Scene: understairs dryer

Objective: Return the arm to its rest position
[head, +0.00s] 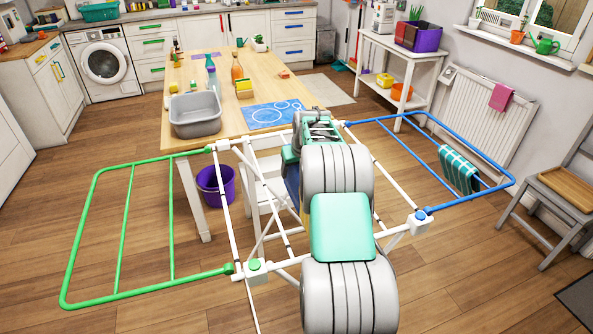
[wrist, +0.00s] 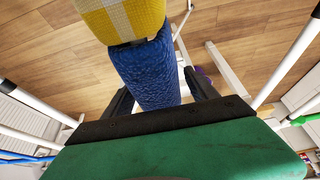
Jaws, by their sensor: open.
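My gripper (wrist: 158,88) shows in the wrist view with its two dark fingers apart. A blue textured cloth (wrist: 147,70) lies in the picture between and beyond the fingers; I cannot tell whether they touch it. A yellow checked cloth (wrist: 125,18) is at the top of that view, close to the blue one. In the head view my arm reaches forward over the middle of the drying rack (head: 268,262) and hides my gripper. A bit of blue cloth (head: 292,182) shows at the arm's left side.
The rack's green wing (head: 119,163) is folded out left and its blue wing (head: 507,170) right, with a teal checked cloth (head: 459,170) on it. A wooden table (head: 215,68) stands beyond, a purple bucket (head: 215,192) under it. A chair (head: 560,200) is at right.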

